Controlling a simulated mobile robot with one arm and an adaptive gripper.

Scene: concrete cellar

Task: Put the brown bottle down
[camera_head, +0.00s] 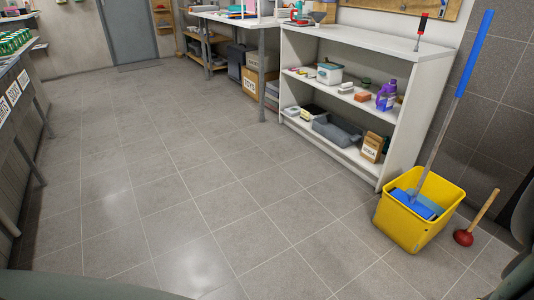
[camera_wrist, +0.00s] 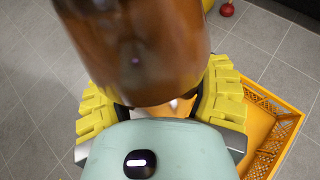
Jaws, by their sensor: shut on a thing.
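The brown bottle (camera_wrist: 135,50) fills the upper middle of the wrist view, amber-brown, glossy and close to the camera. My gripper (camera_wrist: 156,80) has its yellow ridged fingers on both sides of the bottle and is shut on it. The bottle's upper part runs out of the picture, and its other end is partly hidden by my gripper. The bottle appears held above the floor. Neither the bottle nor my gripper shows in the head view.
An orange crate (camera_wrist: 287,122) lies below and right of my gripper, partly hidden. In the head view, a white shelf (camera_head: 350,37) holds several items. A yellow bucket (camera_head: 408,232) with a blue mop and a red plunger (camera_head: 464,237) stand right. The tiled floor (camera_head: 190,190) is clear.

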